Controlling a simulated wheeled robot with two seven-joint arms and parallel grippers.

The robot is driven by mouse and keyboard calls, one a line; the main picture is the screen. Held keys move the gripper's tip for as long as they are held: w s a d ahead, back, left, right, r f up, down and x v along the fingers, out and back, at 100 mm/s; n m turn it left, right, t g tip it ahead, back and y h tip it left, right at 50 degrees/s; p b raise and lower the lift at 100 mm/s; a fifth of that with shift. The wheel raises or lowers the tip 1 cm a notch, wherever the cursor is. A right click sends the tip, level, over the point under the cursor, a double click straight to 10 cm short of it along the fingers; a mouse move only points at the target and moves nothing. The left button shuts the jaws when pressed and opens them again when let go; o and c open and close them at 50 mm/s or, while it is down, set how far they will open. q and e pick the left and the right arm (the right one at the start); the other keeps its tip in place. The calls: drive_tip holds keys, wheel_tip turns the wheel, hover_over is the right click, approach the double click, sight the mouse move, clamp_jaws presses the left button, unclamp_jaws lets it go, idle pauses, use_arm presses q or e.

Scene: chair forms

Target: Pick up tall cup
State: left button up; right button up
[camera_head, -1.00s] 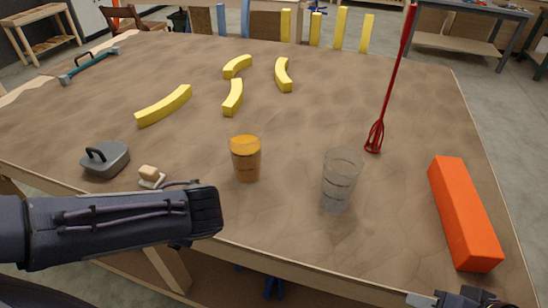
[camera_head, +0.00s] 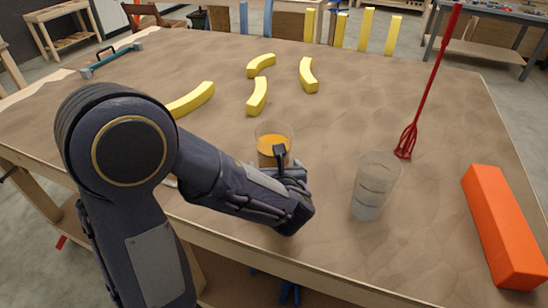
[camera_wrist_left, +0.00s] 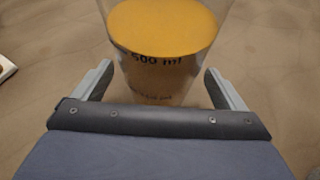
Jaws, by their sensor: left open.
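A clear cup with orange liquid (camera_head: 268,143) stands upright on the table, partly hidden by my left arm. In the left wrist view this cup (camera_wrist_left: 160,50) bears a "500 ml" mark and sits between the two grey fingers. My left gripper (camera_wrist_left: 158,72) is open, with a finger at each side of the cup. I cannot tell whether either finger touches it. An empty clear glass (camera_head: 375,185) stands upright to the right, apart from my left gripper. My right gripper is out of view.
The brown table (camera_head: 330,140) holds several yellow curved blocks (camera_head: 257,96) behind the cup. An orange block (camera_head: 503,225) lies at the right edge. A white object's edge (camera_wrist_left: 5,68) shows at left.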

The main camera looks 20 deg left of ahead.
use_arm(q)
drive_tip(key=x, duration=0.2)
drive_tip(key=shift+w+a+f, duration=0.15)
drive_tip(key=c, duration=0.9)
drive_tip(key=shift+o, duration=0.3)
drive_tip(key=shift+r, duration=0.2)
